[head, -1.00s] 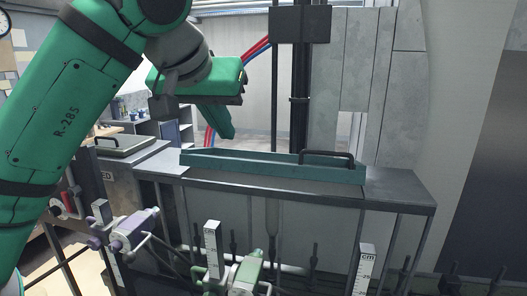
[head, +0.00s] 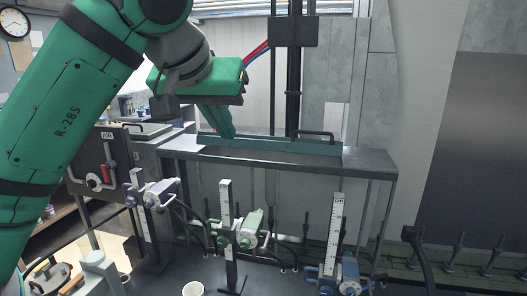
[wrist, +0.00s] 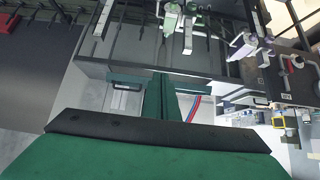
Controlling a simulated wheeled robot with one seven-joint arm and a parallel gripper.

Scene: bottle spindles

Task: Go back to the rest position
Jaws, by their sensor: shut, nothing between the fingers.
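My gripper (head: 227,131) is at the upper middle of the head view, at the end of my green arm. Its fingers are shut together and empty, pointing down. In the head view they overlap the left part of a teal tray (head: 290,147) on a grey shelf (head: 370,163). I cannot tell how far apart they are in depth. In the wrist view the shut fingers (wrist: 160,92) show at the middle, with the shelf and stands beyond.
Below the shelf stand upright rulers with purple (head: 155,192), green (head: 238,230) and blue (head: 340,275) clamp devices. A white cup (head: 193,289) is at the bottom. Several dark spindles (head: 458,245) line the right. A grey box with a red handle (head: 105,173) stands left.

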